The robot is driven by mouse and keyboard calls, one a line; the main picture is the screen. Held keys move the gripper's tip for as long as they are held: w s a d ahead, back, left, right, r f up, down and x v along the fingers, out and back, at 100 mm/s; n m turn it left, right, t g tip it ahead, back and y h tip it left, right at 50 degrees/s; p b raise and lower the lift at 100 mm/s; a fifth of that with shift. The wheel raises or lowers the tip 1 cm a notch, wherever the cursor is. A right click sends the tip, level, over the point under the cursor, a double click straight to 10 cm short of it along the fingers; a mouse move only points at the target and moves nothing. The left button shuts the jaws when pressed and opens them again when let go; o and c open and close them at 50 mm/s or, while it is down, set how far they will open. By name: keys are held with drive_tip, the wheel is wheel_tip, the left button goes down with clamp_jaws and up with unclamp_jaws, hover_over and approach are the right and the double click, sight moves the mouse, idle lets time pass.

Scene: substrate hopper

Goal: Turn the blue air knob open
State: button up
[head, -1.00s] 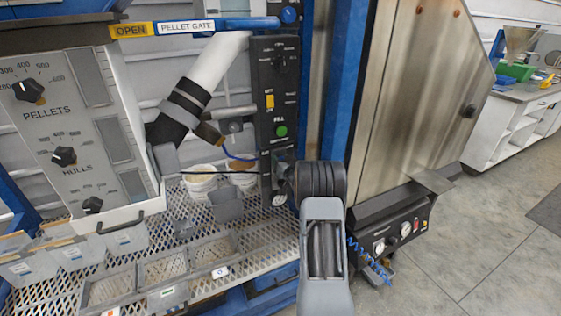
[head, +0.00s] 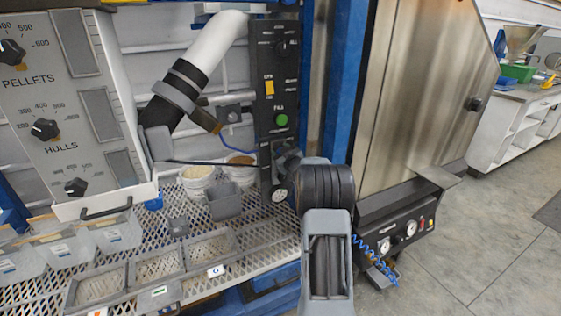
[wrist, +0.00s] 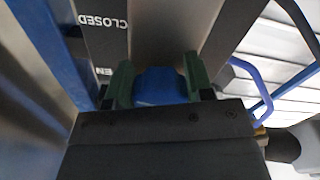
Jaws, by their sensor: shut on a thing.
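The blue air knob (wrist: 160,88) shows in the wrist view between the two green fingers of my gripper (wrist: 160,76). The fingers are shut on its sides. Dark plates beside it carry the words CLOSED (wrist: 119,22) and a partly hidden word ending in EN (wrist: 104,71). In the head view my arm reaches the lower part of the black control panel (head: 266,100), and the knob is hidden there. The knob's exact turn angle cannot be told.
A green button (head: 281,120) and a yellow switch (head: 269,87) sit above my gripper on the panel. A gauge (head: 279,195) is just below. A hose with a black cuff (head: 170,105) and white buckets (head: 198,183) stand left. A steel door (head: 415,100) is right.

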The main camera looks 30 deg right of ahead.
drive_tip(key=n+b, duration=1)
drive_tip(key=n, duration=0.1)
drive_tip(key=shift+f, duration=0.1)
drive_tip(key=shift+n, duration=0.5)
drive_tip(key=o, duration=0.9)
drive_tip(key=shift+o, duration=0.2)
